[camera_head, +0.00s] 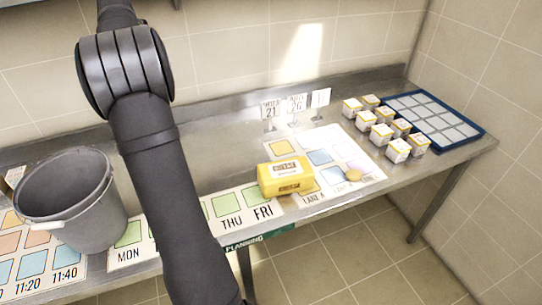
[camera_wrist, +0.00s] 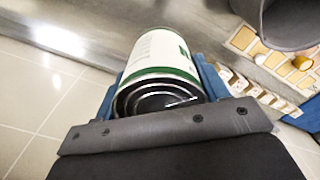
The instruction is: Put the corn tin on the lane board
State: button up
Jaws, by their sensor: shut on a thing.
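My gripper (camera_wrist: 160,88) is shut on a tin (camera_wrist: 163,62) with a white and green label and a dark ribbed end. The tin lies between the blue fingers in the wrist view; its label is too blurred to read as corn. The lane board (camera_head: 340,148) is a white sheet with coloured squares and lane lettering, right of centre on the steel counter in the head view. My gripper and the tin are out of the head view, where my arm runs off the bottom edge.
A yellow pack (camera_head: 285,177) stands at the lane board's left edge; a small yellowish thing (camera_head: 353,174) lies on its right part. Several small boxes (camera_head: 381,134) and a blue-rimmed tray (camera_head: 433,121) are farther right. A grey bucket (camera_head: 75,205) stands left. Small signs (camera_head: 297,105) stand behind the board.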

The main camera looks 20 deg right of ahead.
jog(key=s+d+m, duration=0.3)
jog(key=d, duration=1.3)
jog(key=s+d+m, duration=0.2)
jog(key=s+d, duration=0.1)
jog(key=d, duration=1.3)
jog(key=s+d+m, duration=0.5)
jog(key=s+d, duration=1.5)
jog(key=d, duration=0.4)
notch_tip(320, 180, down, 18)
jog(key=shift+w+a+f, duration=0.5)
jog(key=shift+w+f, duration=1.35)
jog(key=shift+w, duration=0.1)
jog(key=shift+w+a+f, duration=0.5)
jog(key=shift+w+f, duration=1.3)
jog(key=shift+w, duration=0.2)
jog(key=shift+w+a+f, duration=0.5)
jog(key=shift+w+f, duration=1.35)
jog(key=shift+w, duration=0.1)
